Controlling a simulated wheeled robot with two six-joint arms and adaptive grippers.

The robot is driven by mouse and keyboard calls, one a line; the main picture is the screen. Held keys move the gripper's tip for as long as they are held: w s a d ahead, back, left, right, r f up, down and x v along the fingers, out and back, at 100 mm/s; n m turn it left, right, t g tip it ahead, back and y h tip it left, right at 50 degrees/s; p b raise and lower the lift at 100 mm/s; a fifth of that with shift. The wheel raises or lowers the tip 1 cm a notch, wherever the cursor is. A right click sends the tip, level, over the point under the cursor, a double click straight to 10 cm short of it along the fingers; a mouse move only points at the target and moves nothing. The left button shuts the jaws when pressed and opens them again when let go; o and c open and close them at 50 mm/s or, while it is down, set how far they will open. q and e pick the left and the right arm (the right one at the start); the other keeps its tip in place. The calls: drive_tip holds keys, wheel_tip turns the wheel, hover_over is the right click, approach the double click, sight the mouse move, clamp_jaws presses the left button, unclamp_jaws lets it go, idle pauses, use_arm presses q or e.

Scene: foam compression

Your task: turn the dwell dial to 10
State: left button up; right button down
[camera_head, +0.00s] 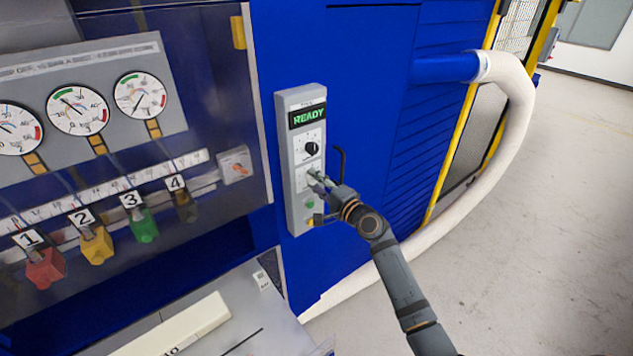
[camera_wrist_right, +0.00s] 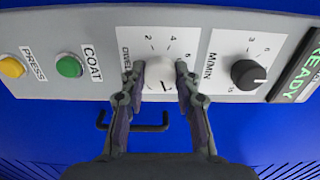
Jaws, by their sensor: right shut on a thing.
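The dwell dial (camera_wrist_right: 160,72) is a pale knob on a white scale plate in the right wrist view, beside the printed word DWELL. Numbers 2, 4 and 6 show around it; the fingers cover part of the scale. A dark mark shows near the dial's lower edge, but I cannot tell which number it points at. My right gripper (camera_head: 315,178) reaches the control panel (camera_head: 283,130) from the lower right. Its two fingers (camera_wrist_right: 159,68) are shut on the dial, one on each side. In the head view the gripper mostly hides the dial. My left gripper is not in view.
A black-knobbed dial (camera_wrist_right: 248,74) sits beside the dwell dial, then a green READY display (camera_wrist_right: 312,75). Green COAT (camera_wrist_right: 69,66) and yellow PRESS (camera_wrist_right: 12,67) buttons are on the other side. A dark bracket (camera_head: 342,160) projects beside the panel, close to my gripper. Open floor lies right.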

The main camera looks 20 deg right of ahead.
drive_tip(key=shift+f, duration=0.15)
drive_tip(key=c, duration=1)
unclamp_jaws()
drive_tip(key=shift+s, duration=0.25)
drive_tip(key=v, duration=1.1)
drive_tip(key=shift+s+d, duration=0.1)
drive_tip(key=shift+s, duration=0.2)
